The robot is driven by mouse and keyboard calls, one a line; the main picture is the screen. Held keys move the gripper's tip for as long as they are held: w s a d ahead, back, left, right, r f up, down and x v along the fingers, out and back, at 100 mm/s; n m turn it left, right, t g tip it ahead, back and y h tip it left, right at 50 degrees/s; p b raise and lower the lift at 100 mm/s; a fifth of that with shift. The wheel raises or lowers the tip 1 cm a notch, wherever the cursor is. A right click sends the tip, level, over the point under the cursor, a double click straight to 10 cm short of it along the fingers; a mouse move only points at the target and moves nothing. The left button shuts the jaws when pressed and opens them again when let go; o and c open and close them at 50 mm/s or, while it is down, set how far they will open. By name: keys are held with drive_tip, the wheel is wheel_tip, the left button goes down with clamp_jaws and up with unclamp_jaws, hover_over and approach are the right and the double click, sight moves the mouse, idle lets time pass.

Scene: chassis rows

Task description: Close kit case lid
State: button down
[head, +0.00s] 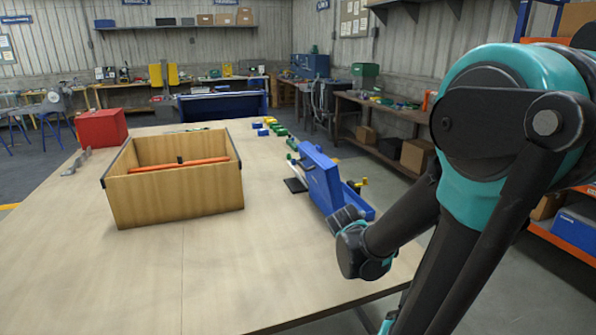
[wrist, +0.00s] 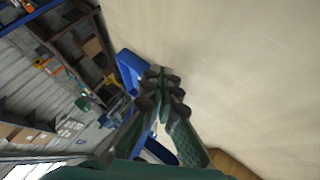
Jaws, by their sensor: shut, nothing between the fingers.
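The blue kit case stands near the right edge of the table. Its lid (head: 319,178) is a blue panel standing raised and leaning, and a low blue tray part (head: 364,208) shows to its right. My gripper (head: 345,217) is shut and empty at the near end of the case, close to the lid's lower near corner. I cannot tell whether it touches the case. In the wrist view the dark fingers (wrist: 163,92) are together, with a blue part of the case (wrist: 129,69) just beyond them. The arm and gripper hide some of the case's near end.
A wooden box (head: 178,200) with an orange bar (head: 180,164) across it stands left of the case. A red box (head: 101,128) is at the far left. Small coloured blocks (head: 270,126) lie behind the case. The front of the table is clear.

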drive_tip(key=w+a+r+n+t, duration=0.3)
drive_tip(key=w+r, duration=0.1)
drive_tip(key=w, duration=0.4)
drive_tip(key=w+a+r+n+t, duration=0.3)
drive_tip(key=w+a+r+n, duration=0.1)
drive_tip(key=w, duration=0.3)
drive_tip(key=w+a+r+n+t+y, duration=0.1)
drive_tip(key=w+a+n+t+y, duration=0.1)
drive_tip(key=w+a+n, duration=0.3)
drive_tip(key=w+a+n+t+y, duration=0.2)
drive_tip(key=a+n, duration=0.1)
drive_tip(key=a, duration=0.5)
drive_tip(key=w+d, duration=0.4)
drive_tip(key=w, duration=0.6)
drive_tip(key=shift+w+r, duration=0.25)
drive_tip(key=shift+w, duration=0.05)
drive_tip(key=shift+r, duration=0.1)
